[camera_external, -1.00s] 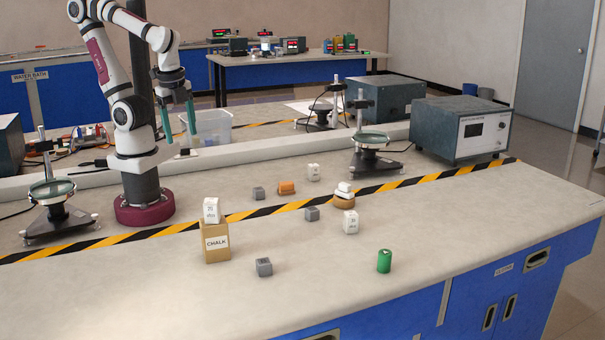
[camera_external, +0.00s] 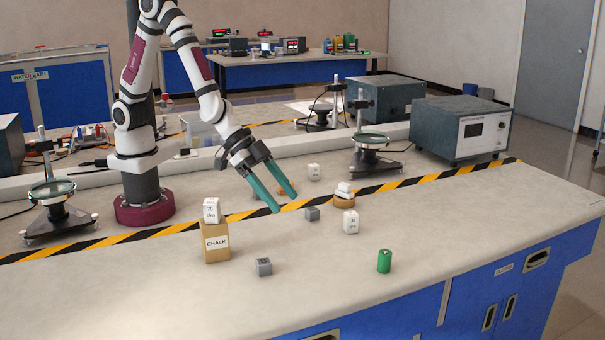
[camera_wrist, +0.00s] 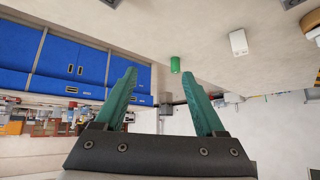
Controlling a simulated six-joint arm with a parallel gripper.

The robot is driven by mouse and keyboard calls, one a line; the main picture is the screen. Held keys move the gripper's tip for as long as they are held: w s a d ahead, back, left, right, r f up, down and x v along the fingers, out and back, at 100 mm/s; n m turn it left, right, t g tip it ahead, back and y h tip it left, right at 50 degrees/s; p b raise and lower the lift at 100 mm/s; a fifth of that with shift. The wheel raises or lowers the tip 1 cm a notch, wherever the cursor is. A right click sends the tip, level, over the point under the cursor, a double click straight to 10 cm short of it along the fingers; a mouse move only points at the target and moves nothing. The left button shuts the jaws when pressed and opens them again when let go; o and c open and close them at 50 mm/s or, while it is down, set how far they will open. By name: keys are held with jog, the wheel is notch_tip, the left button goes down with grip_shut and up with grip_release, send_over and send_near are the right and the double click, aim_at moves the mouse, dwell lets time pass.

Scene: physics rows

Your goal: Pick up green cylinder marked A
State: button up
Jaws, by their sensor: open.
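The green cylinder (camera_external: 384,261) stands upright near the front right of the bench, with a mark on its top. It also shows in the wrist view (camera_wrist: 175,64), beyond and between the fingertips. My gripper (camera_external: 286,203) is open and empty, with teal fingers, above the bench over the striped tape. It is up and to the left of the cylinder in the external view, well apart from it. In the wrist view my gripper (camera_wrist: 160,80) shows both fingers spread.
A white block (camera_external: 350,222) and grey block (camera_external: 312,213) lie between my gripper and the cylinder. A chalk box (camera_external: 216,242) with a white block on top stands left. Another grey block (camera_external: 264,267) sits in front. The bench around the cylinder is clear.

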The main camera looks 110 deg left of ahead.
jog(key=w+f+n+t+y, duration=0.1)
jog(key=w+f+t, duration=0.1)
jog(key=w+f, duration=0.1)
jog(key=w+f+n+t, duration=0.1)
jog(key=w+f+t, duration=0.1)
jog(key=w+f, duration=0.1)
jog(key=shift+w+a+f+n+t+y, duration=0.15)
jog(key=shift+w+n+t+y, duration=0.15)
jog(key=shift+w+y, duration=0.1)
jog(key=shift+w+a+f, duration=0.1)
jog(key=shift+a+f, duration=0.05)
jog(key=shift+f, duration=0.05)
send_near(377, 269)
jog(key=w, duration=0.1)
jog(key=w+r, duration=0.1)
jog(key=w, duration=0.1)
jog(key=shift+w+t, duration=0.15)
jog(key=shift+t, duration=0.15)
jog(key=x, duration=0.6)
jog(key=shift+a+r, duration=0.35)
jog(key=shift+a, duration=0.05)
grip_shut()
